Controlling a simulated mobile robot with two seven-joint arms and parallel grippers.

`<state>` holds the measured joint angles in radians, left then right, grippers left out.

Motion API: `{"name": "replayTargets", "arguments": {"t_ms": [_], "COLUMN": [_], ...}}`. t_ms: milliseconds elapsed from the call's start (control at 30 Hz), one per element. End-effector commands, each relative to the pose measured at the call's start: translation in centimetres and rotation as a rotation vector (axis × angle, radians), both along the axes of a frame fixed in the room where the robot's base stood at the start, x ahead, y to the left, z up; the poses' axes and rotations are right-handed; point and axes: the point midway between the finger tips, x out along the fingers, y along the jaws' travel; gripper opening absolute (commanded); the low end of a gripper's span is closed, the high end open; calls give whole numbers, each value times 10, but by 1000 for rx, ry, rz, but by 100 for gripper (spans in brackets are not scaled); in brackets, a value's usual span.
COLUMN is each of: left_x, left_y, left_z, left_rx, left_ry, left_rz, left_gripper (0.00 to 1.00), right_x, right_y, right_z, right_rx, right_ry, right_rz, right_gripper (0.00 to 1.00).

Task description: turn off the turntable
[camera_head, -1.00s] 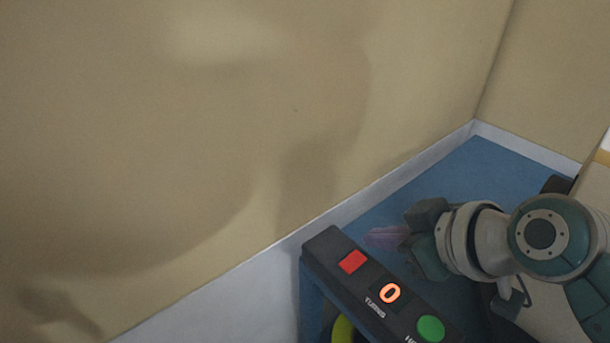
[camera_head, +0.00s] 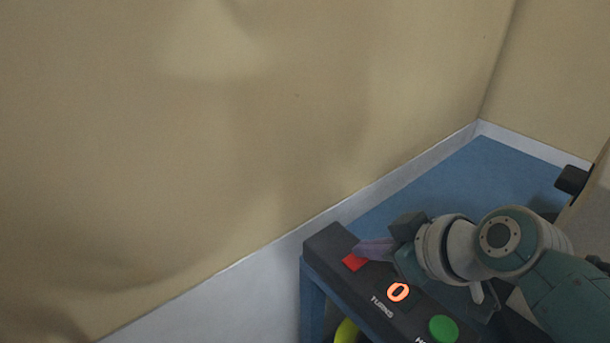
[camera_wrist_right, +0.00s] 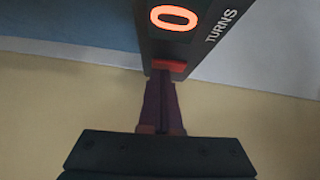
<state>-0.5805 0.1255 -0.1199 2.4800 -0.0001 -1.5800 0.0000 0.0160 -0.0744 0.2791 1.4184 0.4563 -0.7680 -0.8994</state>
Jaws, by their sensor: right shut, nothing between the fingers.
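The turntable's black control panel (camera_head: 335,258) sits at the edge of a blue surface in the head view. It has a red square button (camera_head: 354,262), a lit orange display (camera_head: 398,292) reading 0 above the word TURNS, and a green round button (camera_head: 443,328). My right gripper (camera_head: 358,249) is shut and empty, its fingertips at the red button, partly over it. In the right wrist view the shut fingers (camera_wrist_right: 161,85) point at the red button (camera_wrist_right: 169,66) and seem to meet its edge; I cannot tell if it is pressed. My left gripper is out of view.
The blue surface (camera_head: 445,185) is bare behind the panel. A beige wall (camera_head: 200,150) with a pale skirting rises behind it. A yellow item (camera_head: 347,331) shows under the panel. A dark block (camera_head: 572,180) stands at the right edge.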

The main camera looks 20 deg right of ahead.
Motion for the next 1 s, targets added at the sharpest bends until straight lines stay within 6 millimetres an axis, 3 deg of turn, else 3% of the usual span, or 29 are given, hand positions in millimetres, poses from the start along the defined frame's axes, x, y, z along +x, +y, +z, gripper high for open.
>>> {"name": "replayTargets", "arguments": {"t_ms": [1000], "left_x": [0], "left_y": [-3], "left_z": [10], "left_rx": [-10], "left_ry": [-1], "left_rz": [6], "left_gripper": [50], "right_x": [-5], "right_y": [15], "right_z": [1], "right_rx": [15], "right_ry": [6], "right_rz": [2], "right_gripper": [0]}}
